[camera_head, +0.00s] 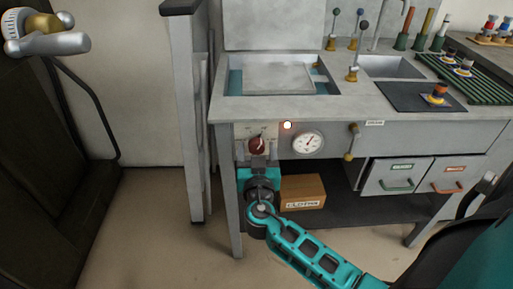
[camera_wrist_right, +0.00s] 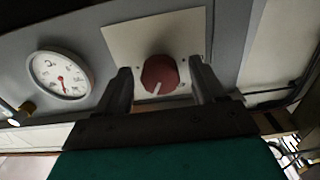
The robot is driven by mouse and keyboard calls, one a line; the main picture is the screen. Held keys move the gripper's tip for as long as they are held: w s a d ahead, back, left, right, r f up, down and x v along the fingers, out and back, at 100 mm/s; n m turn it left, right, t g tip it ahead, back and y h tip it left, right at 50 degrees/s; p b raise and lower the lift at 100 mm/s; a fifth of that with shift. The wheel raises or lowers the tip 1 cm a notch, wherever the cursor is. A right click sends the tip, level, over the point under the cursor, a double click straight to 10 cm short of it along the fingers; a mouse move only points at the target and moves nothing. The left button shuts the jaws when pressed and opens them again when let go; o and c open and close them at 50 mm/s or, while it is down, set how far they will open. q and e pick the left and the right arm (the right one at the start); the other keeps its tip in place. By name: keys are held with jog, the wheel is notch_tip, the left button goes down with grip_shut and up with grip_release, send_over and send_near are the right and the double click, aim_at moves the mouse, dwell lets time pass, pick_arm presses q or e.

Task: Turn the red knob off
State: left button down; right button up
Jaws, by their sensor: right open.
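The red knob (camera_head: 257,145) sits on a pale plate on the front panel of the grey workbench. It has a white pointer line, clear in the right wrist view (camera_wrist_right: 160,76), where the line points down and slightly left. My right gripper (camera_head: 258,160) is just below and in front of the knob. In the wrist view its two dark fingers (camera_wrist_right: 160,88) stand open on either side of the knob, with gaps visible between fingers and knob. A small lamp (camera_head: 287,125) glows orange-white above and right of the knob. My left gripper is not in view.
A round white gauge (camera_head: 308,142) is right of the knob, and a brass lever (camera_head: 350,143) is further right. A cardboard box (camera_head: 303,192) sits on the lower shelf, beside two grey drawers (camera_head: 395,176). A bench leg (camera_head: 233,205) stands left of my right arm.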

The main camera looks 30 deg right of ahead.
jog(key=c, duration=1)
jog(key=shift+c, duration=0.2)
